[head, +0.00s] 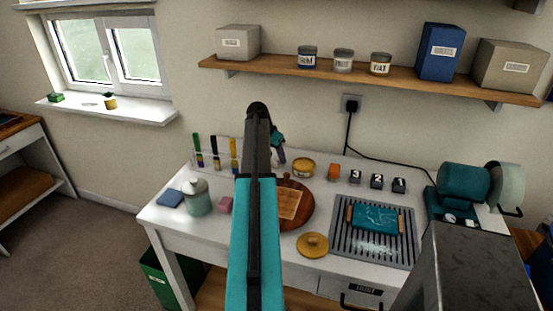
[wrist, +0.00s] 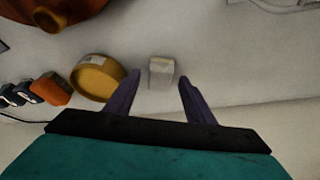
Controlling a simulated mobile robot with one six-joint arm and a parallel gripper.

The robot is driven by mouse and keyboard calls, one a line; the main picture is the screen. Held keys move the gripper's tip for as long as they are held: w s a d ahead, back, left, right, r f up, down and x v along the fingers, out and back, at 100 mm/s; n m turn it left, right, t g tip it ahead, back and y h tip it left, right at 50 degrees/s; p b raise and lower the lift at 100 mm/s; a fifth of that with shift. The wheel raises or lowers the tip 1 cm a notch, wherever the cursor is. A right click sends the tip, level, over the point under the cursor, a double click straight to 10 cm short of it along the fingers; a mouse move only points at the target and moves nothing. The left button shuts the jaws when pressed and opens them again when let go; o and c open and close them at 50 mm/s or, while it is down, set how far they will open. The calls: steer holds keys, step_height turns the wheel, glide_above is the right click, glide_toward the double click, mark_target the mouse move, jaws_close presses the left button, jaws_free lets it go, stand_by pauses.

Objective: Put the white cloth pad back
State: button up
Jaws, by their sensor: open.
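The white cloth pad (wrist: 161,72) appears in the wrist view as a small pale block on the white table. It lies ahead of my gripper (wrist: 158,88), roughly between the lines of its two purple fingers, which are spread apart and empty. I cannot tell the height of the fingers above the pad. In the head view my gripper (head: 281,154) is over the back of the table, mostly behind my arm, and the pad does not show there.
A yellow tin (wrist: 98,77) stands close left of the pad, with an orange block (wrist: 50,89) beyond it. A round wooden board (head: 303,217), a grooved tray (head: 349,238) and a tube rack (head: 213,160) occupy the table (head: 171,222). The wall runs close behind.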

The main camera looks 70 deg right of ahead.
steer(key=b+v, duration=0.1)
steer(key=v, duration=0.9)
steer(key=shift+b, duration=0.4)
steer(key=shift+r, duration=0.1)
